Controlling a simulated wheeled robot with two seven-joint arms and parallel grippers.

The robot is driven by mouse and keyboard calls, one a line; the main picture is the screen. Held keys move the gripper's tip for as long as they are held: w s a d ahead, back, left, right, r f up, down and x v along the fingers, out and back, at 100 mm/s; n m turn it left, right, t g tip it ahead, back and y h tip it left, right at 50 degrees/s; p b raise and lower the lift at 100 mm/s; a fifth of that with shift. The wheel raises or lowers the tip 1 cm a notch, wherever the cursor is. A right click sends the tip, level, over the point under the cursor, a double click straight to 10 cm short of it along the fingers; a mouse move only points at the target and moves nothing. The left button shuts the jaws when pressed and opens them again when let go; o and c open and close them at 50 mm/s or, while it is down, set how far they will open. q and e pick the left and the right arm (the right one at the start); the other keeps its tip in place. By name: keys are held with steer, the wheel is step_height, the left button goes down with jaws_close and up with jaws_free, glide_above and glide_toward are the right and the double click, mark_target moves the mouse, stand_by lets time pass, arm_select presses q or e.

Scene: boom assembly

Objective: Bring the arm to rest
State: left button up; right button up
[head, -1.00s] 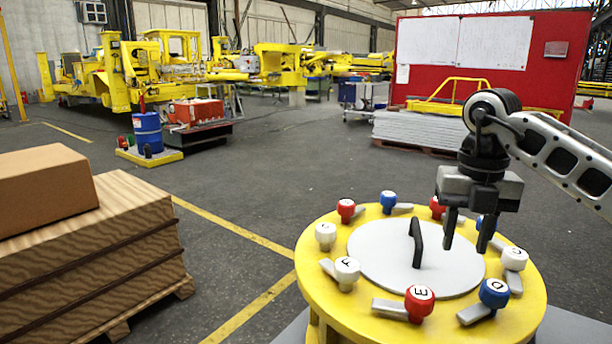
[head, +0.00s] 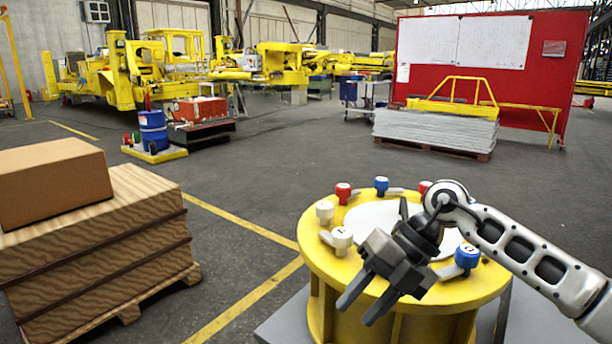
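My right gripper (head: 359,305) comes in from the right and hangs over the front left rim of a round yellow drum (head: 470,294). Its two dark fingers point down and left, are spread apart and have nothing between them. A white disc (head: 372,214) lies on top of the drum, partly hidden by my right arm. Lettered white, red and blue knobs ring the disc, such as a white one (head: 342,238) and a blue one (head: 467,257). The gripper hides some front knobs. My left gripper is not in view.
A cardboard box (head: 52,180) sits on stacked boards (head: 105,260) on a pallet at the left. Grey floor (head: 250,180) with yellow lines lies open in the middle. A red board (head: 540,85) and stacked sheets (head: 435,130) stand behind the drum. Yellow machinery fills the back left.

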steer(key=s+a+m+y, duration=0.2)
steer(key=s+a+y, duration=0.4)
steer(key=a+y, duration=0.45)
steer(key=w+d+f+m+t+h, duration=0.1)
steer(key=d+f+m+t+h, duration=0.15)
steer(key=m+t, duration=0.7)
steer(key=w+d+f+m+t+h, duration=0.1)
steer(key=d+f+m+t, duration=0.15)
steer(key=m+t, duration=0.75)
steer(key=s+d+f+m+g+h, duration=0.3)
steer(key=s+d+f+m+h, duration=0.2)
steer(key=f, duration=0.5)
steer(key=s+d+f+m+g+h, duration=0.4)
steer(key=s+d+f+m+h, duration=0.2)
steer(key=s+f, duration=0.3)
steer(key=shift+s+d+f+m+h, duration=0.2)
steer(key=shift+f+m+h, duration=0.1)
steer(key=shift+f+m, duration=0.6)
steer(key=shift+w, duration=0.1)
steer(key=shift+c, duration=0.2)
